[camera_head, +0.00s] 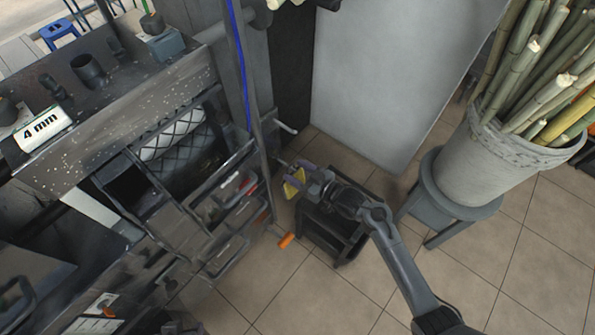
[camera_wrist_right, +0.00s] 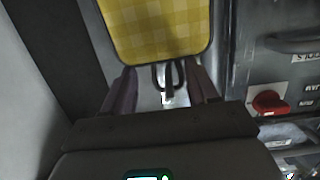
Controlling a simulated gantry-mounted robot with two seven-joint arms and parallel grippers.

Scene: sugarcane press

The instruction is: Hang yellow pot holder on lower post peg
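The yellow pot holder (camera_head: 293,185) is small in the head view, at the tip of my right gripper (camera_head: 303,178). In the right wrist view the pot holder (camera_wrist_right: 158,28) is a yellow checked square with a dark border, at the top of the picture. The fingers of my right gripper (camera_wrist_right: 161,82) stand apart just below its edge. A dark loop shows between them. I cannot tell whether the loop is on a peg. The upright post (camera_head: 243,75) has a light peg (camera_head: 287,127) on its right side; the lower peg is hard to make out. My left gripper is out of view.
A dark stool (camera_head: 330,228) stands below my right gripper. The press cabinet (camera_head: 215,185) is to the left. A bucket of cane (camera_head: 480,165) stands on a stand at the right. Tiled floor (camera_head: 505,255) is free at lower right. A red knob (camera_wrist_right: 268,103) shows in the wrist view.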

